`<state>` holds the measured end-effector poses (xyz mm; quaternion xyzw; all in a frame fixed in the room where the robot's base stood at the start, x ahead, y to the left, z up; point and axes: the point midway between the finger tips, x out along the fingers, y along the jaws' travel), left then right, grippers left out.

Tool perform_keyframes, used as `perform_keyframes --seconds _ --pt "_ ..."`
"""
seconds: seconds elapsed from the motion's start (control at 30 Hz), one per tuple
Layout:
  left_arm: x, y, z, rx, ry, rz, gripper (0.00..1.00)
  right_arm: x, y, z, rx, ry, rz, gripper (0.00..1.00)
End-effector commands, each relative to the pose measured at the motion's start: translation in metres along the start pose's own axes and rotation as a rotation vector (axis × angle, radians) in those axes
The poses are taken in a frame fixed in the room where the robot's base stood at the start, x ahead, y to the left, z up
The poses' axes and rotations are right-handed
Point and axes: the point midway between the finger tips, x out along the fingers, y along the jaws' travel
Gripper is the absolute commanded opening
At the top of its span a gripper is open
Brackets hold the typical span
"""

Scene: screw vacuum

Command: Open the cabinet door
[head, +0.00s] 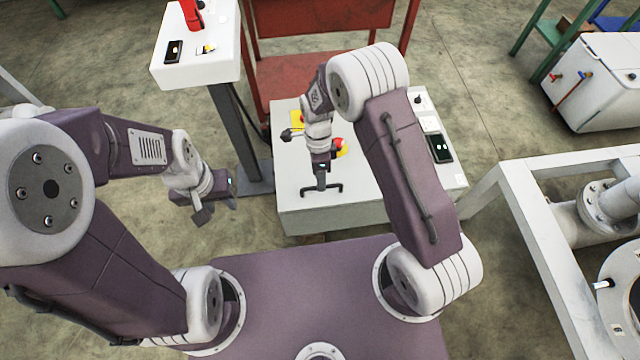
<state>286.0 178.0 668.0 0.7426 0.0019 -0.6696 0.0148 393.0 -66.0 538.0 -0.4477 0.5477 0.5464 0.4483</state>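The white cabinet (372,207) stands ahead of my base, in the middle of the head view. A dark bar-like handle (334,187) shows near the front edge of its upper face, and no gap shows around a door. My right gripper (322,186) points down at this handle, with its fingers seen edge-on. I cannot tell whether it is open or grips the handle. My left gripper (218,211) is open and empty, to the left of the cabinet and apart from it. My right arm hides part of the cabinet face.
A red button (339,143) and a dark display (440,148) are on the cabinet face. A white pedestal (205,72) with a red object stands behind on the left. A red metal frame (325,18) is behind. A white frame (530,210) with pipework is on the right.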

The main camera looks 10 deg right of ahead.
Motion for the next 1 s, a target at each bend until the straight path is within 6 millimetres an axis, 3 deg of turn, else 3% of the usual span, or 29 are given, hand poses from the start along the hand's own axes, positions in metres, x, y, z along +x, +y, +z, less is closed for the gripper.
perform_keyframes --seconds 0.03,0.13,0.4,0.43,0.53,0.57,1.0 --pt "0.0064 -0.0001 0.0007 0.0 0.0 0.0 0.36 0.0105 -0.0006 0.0001 0.0 0.0 0.0 0.34" --pt "0.0088 -0.0002 0.001 0.0 0.0 0.0 0.36 0.018 -0.0005 0.0002 0.0 0.0 -0.001 0.34" --pt "0.0082 -0.0002 0.0009 0.0 0.0 0.0 0.36 0.0195 -0.0004 0.0003 0.0 -0.001 -0.002 0.34" --pt "0.0082 -0.0002 0.0009 0.0 0.0 0.0 0.36 0.0194 -0.0004 0.0003 0.0 -0.001 -0.002 0.31" --pt "0.0083 -0.0002 0.0009 0.0 0.0 0.0 0.36 0.0193 -0.0004 0.0003 0.0 -0.001 -0.002 0.03" --pt "0.0083 -0.0002 0.0009 0.0 0.0 0.0 0.36 0.0193 -0.0004 0.0003 0.0 -0.001 -0.002 0.0" --pt "0.0083 -0.0002 0.0009 0.0 0.0 0.0 0.36 0.0191 -0.0004 0.0002 0.0 -0.001 -0.002 0.0"
